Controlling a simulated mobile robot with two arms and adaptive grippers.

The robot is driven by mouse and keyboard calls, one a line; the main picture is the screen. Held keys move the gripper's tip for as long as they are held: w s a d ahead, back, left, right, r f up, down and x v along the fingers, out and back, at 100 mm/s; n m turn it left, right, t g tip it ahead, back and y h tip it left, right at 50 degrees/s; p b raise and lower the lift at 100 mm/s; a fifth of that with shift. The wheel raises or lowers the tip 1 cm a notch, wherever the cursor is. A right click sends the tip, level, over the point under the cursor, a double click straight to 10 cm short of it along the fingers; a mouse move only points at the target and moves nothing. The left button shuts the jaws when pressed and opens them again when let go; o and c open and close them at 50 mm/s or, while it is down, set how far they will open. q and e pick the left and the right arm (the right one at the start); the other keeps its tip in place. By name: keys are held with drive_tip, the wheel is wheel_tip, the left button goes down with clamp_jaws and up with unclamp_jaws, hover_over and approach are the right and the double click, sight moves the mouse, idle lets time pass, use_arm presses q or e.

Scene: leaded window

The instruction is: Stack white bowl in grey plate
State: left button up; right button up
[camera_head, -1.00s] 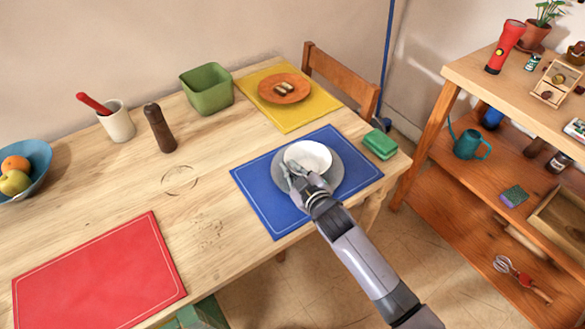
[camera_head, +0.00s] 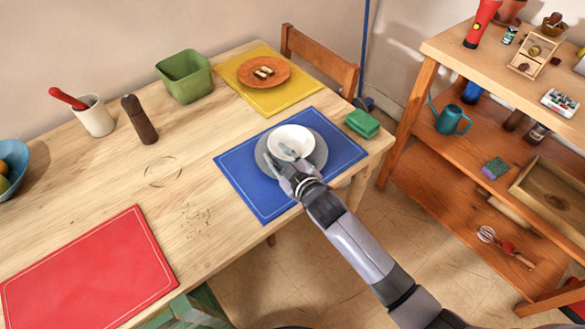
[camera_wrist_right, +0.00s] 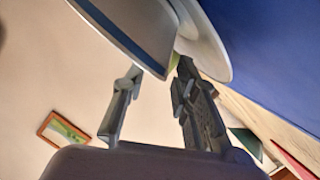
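The white bowl (camera_head: 291,138) is upright over the grey plate (camera_head: 318,155), which lies on the blue mat (camera_head: 262,199). I cannot tell whether the bowl fully rests on the plate. My right gripper (camera_head: 280,155) is at the bowl's near left side, one finger over the bowl and the other outside its rim. In the right wrist view, its fingers (camera_wrist_right: 158,72) are apart, close to the bowl (camera_wrist_right: 143,27), with the plate (camera_wrist_right: 216,55) beside it. Contact with the rim is unclear. My left gripper is not in view.
A green sponge (camera_head: 362,123) lies right of the blue mat. An orange plate (camera_head: 250,76) sits on the yellow mat (camera_head: 296,97), with a chair (camera_head: 330,70) behind. A green container (camera_head: 184,80) stands farther left. The table around the red mat (camera_head: 85,270) is clear.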

drive_tip(key=v, duration=1)
drive_tip(key=shift+d, duration=0.1)
drive_tip(key=s+d+f+m+g+h, duration=0.3)
drive_tip(key=s+d+m+g, duration=0.2)
drive_tip(key=s+d, duration=0.45)
drive_tip(key=s+d+f+m+g+h, duration=0.4)
drive_tip(key=s+d, duration=0.3)
drive_tip(key=s, duration=0.6)
wheel_tip(320, 180, down, 27)
drive_tip(key=s+g, duration=0.2)
drive_tip(key=s+d+f, duration=0.1)
drive_tip(key=s+f, duration=0.6)
drive_tip(key=s, duration=0.1)
drive_tip(key=s+d+f+g, duration=0.1)
drive_tip(key=s+d+f, duration=0.1)
drive_tip(key=s+f, duration=0.6)
drive_tip(key=shift+s+d+y, duration=0.3)
drive_tip(key=shift+s, duration=0.1)
